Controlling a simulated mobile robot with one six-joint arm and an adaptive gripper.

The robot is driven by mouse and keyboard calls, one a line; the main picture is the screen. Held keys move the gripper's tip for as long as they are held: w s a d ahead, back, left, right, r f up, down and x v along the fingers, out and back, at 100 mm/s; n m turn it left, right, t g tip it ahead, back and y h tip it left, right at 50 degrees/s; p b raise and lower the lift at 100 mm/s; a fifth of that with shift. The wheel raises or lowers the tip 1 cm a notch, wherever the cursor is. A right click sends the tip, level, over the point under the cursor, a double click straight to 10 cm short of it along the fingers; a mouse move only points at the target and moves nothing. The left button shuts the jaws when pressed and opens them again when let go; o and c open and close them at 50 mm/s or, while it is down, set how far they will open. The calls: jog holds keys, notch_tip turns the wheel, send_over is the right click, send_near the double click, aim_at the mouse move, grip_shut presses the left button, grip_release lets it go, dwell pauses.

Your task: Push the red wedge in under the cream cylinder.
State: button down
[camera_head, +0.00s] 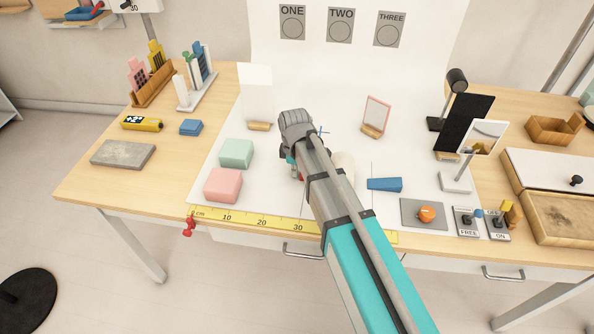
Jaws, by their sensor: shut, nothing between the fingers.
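My arm reaches in from the lower right and covers most of the spot where the task's objects are. The cream cylinder (345,165) shows only in part, on the white sheet just right of my arm. A small sliver of red, which looks like the red wedge (301,178), shows at the left edge of my arm; the rest is hidden. My gripper (291,163) is under my wrist, left of the cylinder, mostly hidden; it is shut and empty. I cannot tell whether it touches the wedge or whether the wedge touches the cylinder.
A blue wedge-shaped block (384,184) lies right of my arm. A green block (236,153) and a pink block (222,185) sit to the left. A yellow ruler (245,220) runs along the front edge. A small mirror stand (456,182) and orange knob (426,214) are on the right.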

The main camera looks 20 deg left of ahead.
aim_at(285, 174)
jog(key=shift+a, duration=1.6)
jog(key=shift+s+r+p, duration=0.15)
jog(key=shift+r+p, duration=0.35)
jog(key=shift+p, duration=0.05)
notch_tip(285, 174, up, 9)
jog(key=p, duration=0.9)
jog(key=shift+d, duration=0.1)
jog(key=d+m, duration=0.3)
jog(key=d, duration=0.4)
jog(key=d+m, duration=0.3)
jog(key=d, duration=0.3)
jog(key=d+m, duration=0.3)
jog(key=d, duration=0.4)
jog(key=shift+w+d, duration=0.3)
jog(key=shift+w, duration=0.05)
jog(key=s+d+m, duration=0.3)
jog(key=d+m, duration=0.2)
jog(key=d, duration=0.5)
jog(key=s+d+m, duration=0.3)
jog(key=d+m, duration=0.2)
jog(key=d, duration=0.4)
jog(key=shift+s+d+m, duration=0.3)
jog(key=shift+s+d, duration=0.05)
jog(key=shift+d, duration=0.05)
